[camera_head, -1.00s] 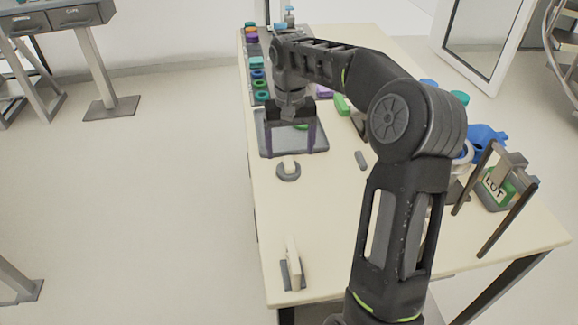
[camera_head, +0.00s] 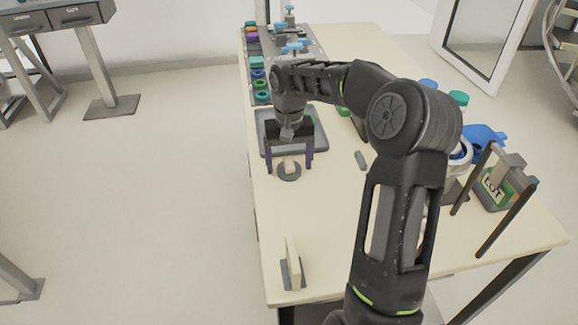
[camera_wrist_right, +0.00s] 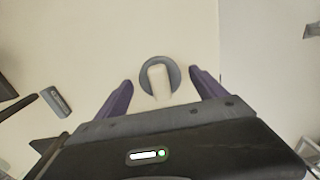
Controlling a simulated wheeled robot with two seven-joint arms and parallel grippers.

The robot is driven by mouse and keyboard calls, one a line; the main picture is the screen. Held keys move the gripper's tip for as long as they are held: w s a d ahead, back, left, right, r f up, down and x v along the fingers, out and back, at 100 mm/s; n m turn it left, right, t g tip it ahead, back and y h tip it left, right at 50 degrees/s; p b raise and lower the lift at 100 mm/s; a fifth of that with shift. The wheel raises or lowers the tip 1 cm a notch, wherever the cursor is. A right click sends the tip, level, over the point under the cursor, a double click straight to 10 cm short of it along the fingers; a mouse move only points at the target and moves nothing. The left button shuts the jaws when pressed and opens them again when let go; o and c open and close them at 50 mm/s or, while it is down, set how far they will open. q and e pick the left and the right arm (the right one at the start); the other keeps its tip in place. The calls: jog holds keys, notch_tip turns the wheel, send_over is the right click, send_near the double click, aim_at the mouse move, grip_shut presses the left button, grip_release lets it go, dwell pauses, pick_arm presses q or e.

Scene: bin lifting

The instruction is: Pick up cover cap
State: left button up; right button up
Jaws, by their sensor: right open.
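A round dark-grey piece with a cream upright grip, which appears to be the cover cap (camera_head: 289,176), lies on the cream table near its left edge. My right gripper (camera_head: 289,168) is open above it, with its two purple fingers on either side. In the right wrist view, the cover cap (camera_wrist_right: 171,69) sits between the open fingertips (camera_wrist_right: 162,77). The fingers look apart from the cap, and nothing is held. My left gripper is not in view.
A grey tray (camera_head: 264,124) lies just behind my right gripper, with a rack of coloured rings (camera_head: 261,84) beyond. A small grey block (camera_head: 361,160) lies to the right. A cream upright piece on a grey base (camera_head: 291,272) stands at the front. Table between is clear.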

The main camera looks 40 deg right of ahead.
aim_at(289, 161)
jog(key=shift+c, duration=0.5)
jog(key=c, duration=1.2)
jog(key=shift+r, duration=0.1)
notch_tip(289, 161, up, 10)
jog(key=shift+f+p, duration=0.1)
jog(key=shift+p, duration=0.3)
